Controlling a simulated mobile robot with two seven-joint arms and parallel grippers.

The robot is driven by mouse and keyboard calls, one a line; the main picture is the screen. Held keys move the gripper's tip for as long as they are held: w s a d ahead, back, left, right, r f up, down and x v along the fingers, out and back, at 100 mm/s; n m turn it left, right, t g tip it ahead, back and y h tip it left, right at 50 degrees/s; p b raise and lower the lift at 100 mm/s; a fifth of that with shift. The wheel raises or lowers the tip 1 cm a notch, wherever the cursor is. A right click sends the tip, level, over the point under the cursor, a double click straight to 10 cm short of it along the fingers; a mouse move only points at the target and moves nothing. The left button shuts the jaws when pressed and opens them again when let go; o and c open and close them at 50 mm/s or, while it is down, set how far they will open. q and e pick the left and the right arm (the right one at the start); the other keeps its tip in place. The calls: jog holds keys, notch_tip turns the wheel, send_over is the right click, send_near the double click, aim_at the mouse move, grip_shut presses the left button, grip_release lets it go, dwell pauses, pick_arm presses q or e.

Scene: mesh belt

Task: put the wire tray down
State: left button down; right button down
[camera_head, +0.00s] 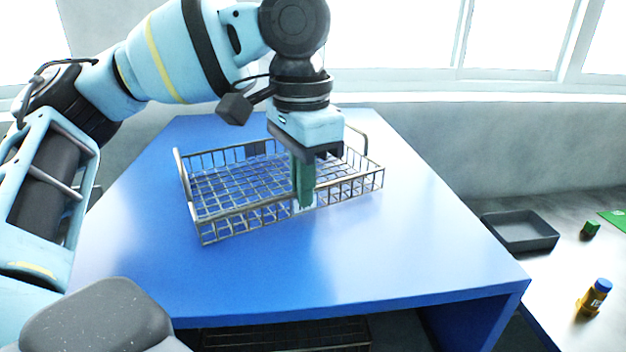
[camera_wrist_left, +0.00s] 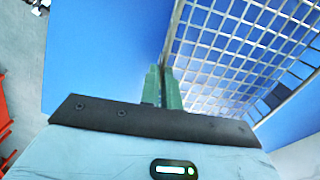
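The wire tray (camera_head: 240,222), a shallow rectangular metal basket with raised end handles, is level at the middle of the blue table (camera_head: 330,275). It looks empty. It is on the tabletop or very close above it; I cannot tell if it touches. My left gripper (camera_head: 304,198) points down at the tray's near side, its green fingers closed about the near rim. In the left wrist view the tray's mesh (camera_wrist_left: 235,50) lies to the right, and its rim runs into the fingers of the left gripper (camera_wrist_left: 163,78). My right gripper is not in view.
Free blue tabletop lies in front of the tray and to its right. On a lower surface at the right are a dark grey bin (camera_head: 520,231), a green cube (camera_head: 590,229), a green mat (camera_head: 616,218) and a blue-capped bottle (camera_head: 594,298). A window wall (camera_head: 450,130) stands behind.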

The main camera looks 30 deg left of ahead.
pick_arm(q)
jog(key=shift+w+f, duration=0.1)
jog(key=shift+w, duration=0.05)
jog(key=shift+s+a, duration=0.1)
jog(key=shift+s, duration=0.25)
jog(key=c, duration=2.1)
grip_release()
jog(key=shift+f, duration=0.1)
jog(key=o, duration=0.5)
jog(key=shift+w, duration=0.15)
notch_tip(320, 180, up, 12)
jog(key=shift+r, duration=0.15)
